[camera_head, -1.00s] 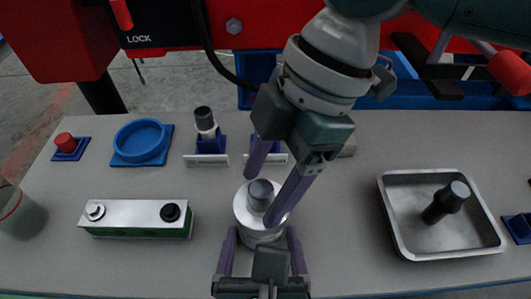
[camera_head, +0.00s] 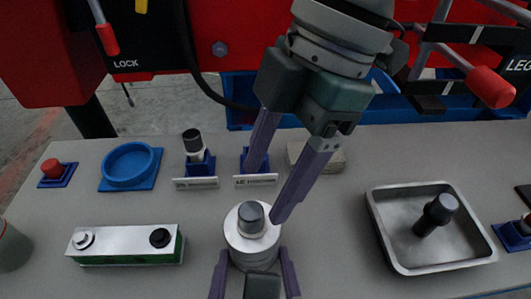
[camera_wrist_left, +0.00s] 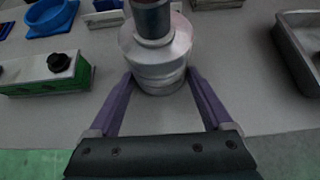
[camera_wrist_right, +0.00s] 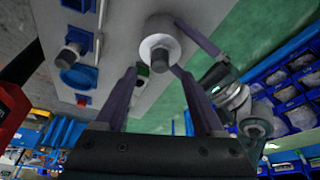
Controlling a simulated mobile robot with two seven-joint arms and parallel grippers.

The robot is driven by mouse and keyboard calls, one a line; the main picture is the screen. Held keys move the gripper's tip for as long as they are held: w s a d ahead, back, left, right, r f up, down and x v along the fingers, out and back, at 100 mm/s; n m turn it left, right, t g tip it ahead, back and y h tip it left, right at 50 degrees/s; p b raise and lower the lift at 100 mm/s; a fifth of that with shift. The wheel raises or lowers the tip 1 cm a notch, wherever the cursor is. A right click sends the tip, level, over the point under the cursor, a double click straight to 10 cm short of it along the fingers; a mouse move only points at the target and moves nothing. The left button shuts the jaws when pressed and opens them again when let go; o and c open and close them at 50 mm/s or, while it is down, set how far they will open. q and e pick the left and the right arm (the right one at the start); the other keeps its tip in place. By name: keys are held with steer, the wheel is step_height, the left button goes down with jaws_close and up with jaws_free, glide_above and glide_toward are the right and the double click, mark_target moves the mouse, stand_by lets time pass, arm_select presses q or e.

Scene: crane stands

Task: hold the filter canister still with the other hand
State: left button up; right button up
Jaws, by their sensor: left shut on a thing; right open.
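The filter canister (camera_head: 250,246) is a silver cylinder with a dark grey cap (camera_head: 251,217) on top. It stands upright on the grey table at front centre. My left gripper (camera_head: 254,264) is shut on its body from the front, one finger on each side. The left wrist view shows the canister (camera_wrist_left: 157,62) between the fingers. My right gripper (camera_head: 264,192) is open and empty, above and behind the cap. In the right wrist view the canister (camera_wrist_right: 162,42) lies beyond the right fingertips, with nothing between them.
A metal tray (camera_head: 376,222) with a dark-capped part (camera_head: 437,213) is at right. A green-sided block (camera_head: 126,245) with two knobs is at left. Blue holders (camera_head: 199,164) and a round blue dish (camera_head: 130,164) stand behind. Red machinery (camera_head: 230,28) overhangs the back.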

arm_select(q)
steer(key=o, duration=1.5)
arm_select(e)
steer(key=s+v, duration=0.1)
steer(key=v, duration=0.6)
steer(key=shift+w+r, duration=0.2)
steer(key=shift+w, duration=0.3)
arm_select(q)
steer(key=shift+s, duration=0.1)
